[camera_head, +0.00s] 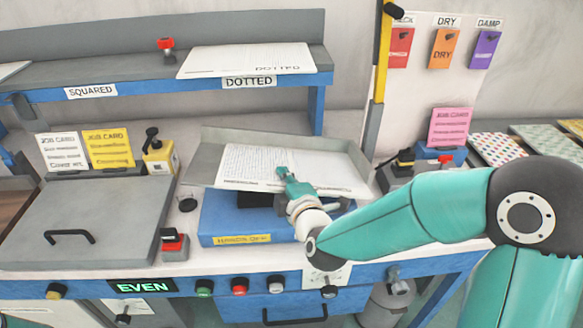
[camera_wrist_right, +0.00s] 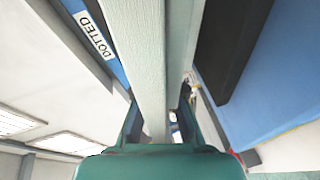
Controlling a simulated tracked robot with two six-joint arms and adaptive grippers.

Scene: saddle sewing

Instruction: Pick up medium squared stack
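A white paper stack with fine print (camera_head: 255,165) lies in a grey metal tray (camera_head: 205,160) on a blue machine. Its ruling is too small to tell. My right gripper (camera_head: 284,176), teal, is at the stack's front edge. In the right wrist view my right gripper (camera_wrist_right: 160,122) has a finger on each side of a long pale slab (camera_wrist_right: 140,60), which looks like the stack seen edge-on. Whether the fingers press on it cannot be told. Another white stack (camera_head: 250,60) lies on the shelf above the DOTTED label. My left gripper is not in view.
The shelf (camera_head: 130,75) above the SQUARED label is mostly bare, with a paper corner (camera_head: 12,69) at the far left. A grey lidded box (camera_head: 90,220), a red button (camera_head: 172,240) and job cards (camera_head: 107,149) stand left. A yellow-black post (camera_head: 383,55) rises behind the tray's right end.

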